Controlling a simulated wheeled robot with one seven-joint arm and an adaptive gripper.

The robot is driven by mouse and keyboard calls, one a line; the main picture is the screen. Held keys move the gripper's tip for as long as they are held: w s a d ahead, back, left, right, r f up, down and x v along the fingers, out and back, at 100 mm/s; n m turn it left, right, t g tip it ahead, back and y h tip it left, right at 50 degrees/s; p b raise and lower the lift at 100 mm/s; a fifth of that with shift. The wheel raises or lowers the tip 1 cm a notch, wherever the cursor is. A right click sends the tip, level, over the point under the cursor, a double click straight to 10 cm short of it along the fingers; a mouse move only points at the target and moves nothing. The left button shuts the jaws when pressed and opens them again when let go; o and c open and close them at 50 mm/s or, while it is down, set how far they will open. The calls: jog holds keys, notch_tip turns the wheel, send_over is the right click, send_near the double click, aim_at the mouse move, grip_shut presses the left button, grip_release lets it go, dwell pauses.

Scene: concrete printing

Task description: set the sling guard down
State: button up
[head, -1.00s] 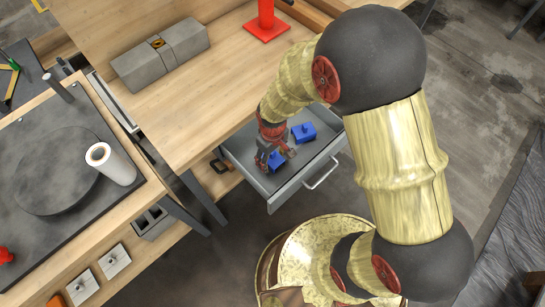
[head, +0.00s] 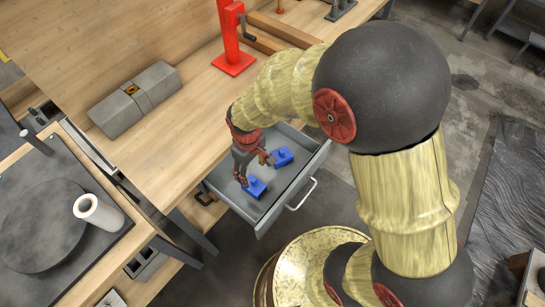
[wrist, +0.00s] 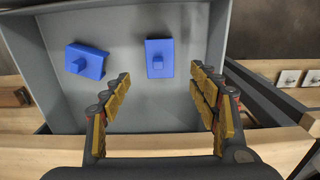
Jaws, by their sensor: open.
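The nearer blue block (head: 255,187) appears in the wrist view (wrist: 159,58) ahead of the gap between my fingers. The other blue block (head: 283,156) lies toward the drawer's right side and shows at upper left in the wrist view (wrist: 87,61). My gripper (head: 252,168) is over the drawer, its fingers spread and empty (wrist: 160,78), apart from both blocks.
The wooden bench top (head: 190,120) is beside and above the drawer. It carries a grey concrete block (head: 135,98) and a red stand (head: 232,40). The drawer's handle (head: 302,194) faces the open floor.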

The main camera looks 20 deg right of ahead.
jog(key=s+d+r+m+t, duration=0.1)
jog(key=d+r+m, duration=0.15)
jog(key=r, duration=0.65)
jog(key=s+d+r+m+t, duration=0.15)
jog(key=d+r, duration=0.25)
jog(key=r, duration=0.4)
jog(key=s+d+r+m+t, duration=0.2)
jog(key=s+d+r, duration=0.3)
jog(key=s+r, duration=0.4)
notch_tip(320, 180, up, 2)
jog(key=shift+s+d+m+t, duration=0.25)
jog(key=shift+m+t, duration=0.15)
jog(key=shift+t, duration=0.15)
